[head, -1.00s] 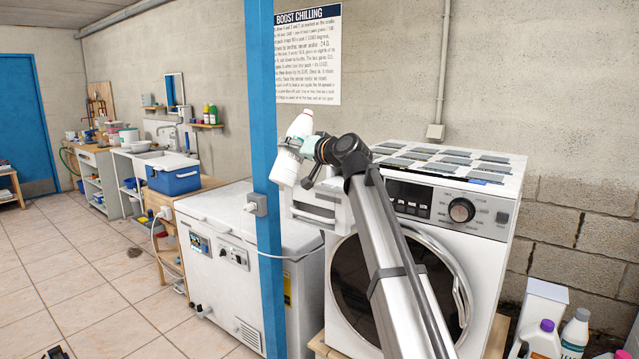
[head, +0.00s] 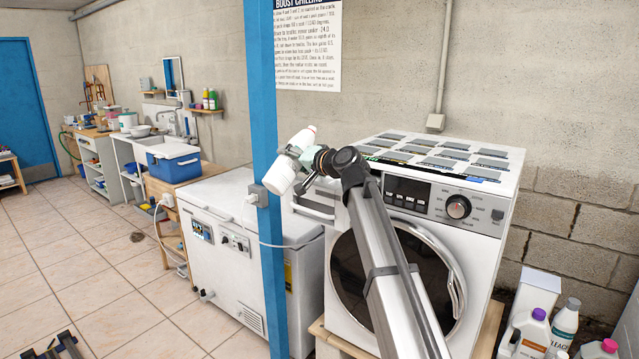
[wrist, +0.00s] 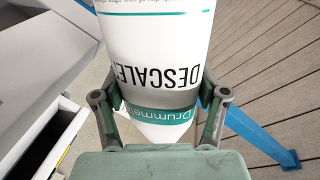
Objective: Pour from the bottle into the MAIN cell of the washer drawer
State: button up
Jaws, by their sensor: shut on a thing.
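A white bottle with a teal-banded label reading "DESCALE…" (wrist: 155,45) fills the top of the wrist view. In the head view the bottle (head: 281,178) leans, its upper end to the right. The open washer drawer (head: 315,209) juts from the washer's upper left, below and right of the bottle. The white drawer with a dark opening shows at left in the wrist view (wrist: 45,135). Its cells cannot be told apart.
The white washer (head: 478,225) stands at right, partly behind my arm. A blue post (head: 265,100) rises just left of the bottle. A white chest freezer (head: 225,215) stands behind the post. Several jugs and bottles (head: 530,325) sit at the lower right.

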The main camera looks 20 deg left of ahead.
jog(key=shift+s+f+p, duration=0.15)
jog(key=shift+f+p, duration=0.1)
jog(key=shift+p, duration=0.15)
dwell(0.4)
jog(key=shift+s+a+r+m+g+p, duration=0.1)
jog(key=shift+s+m+g+p, duration=0.2)
jog(key=shift+m+p, duration=1)
jog(key=shift+s+a+r+m+g+p, duration=0.1)
jog(key=shift+s+m+g+p, duration=0.2)
jog(key=shift+p, duration=1.75)
dwell(1.7)
jog(key=shift+w+d+m+p, duration=0.1)
jog(key=shift+w+m+p, duration=0.3)
jog(key=shift+m+p, duration=0.25)
dwell(1.5)
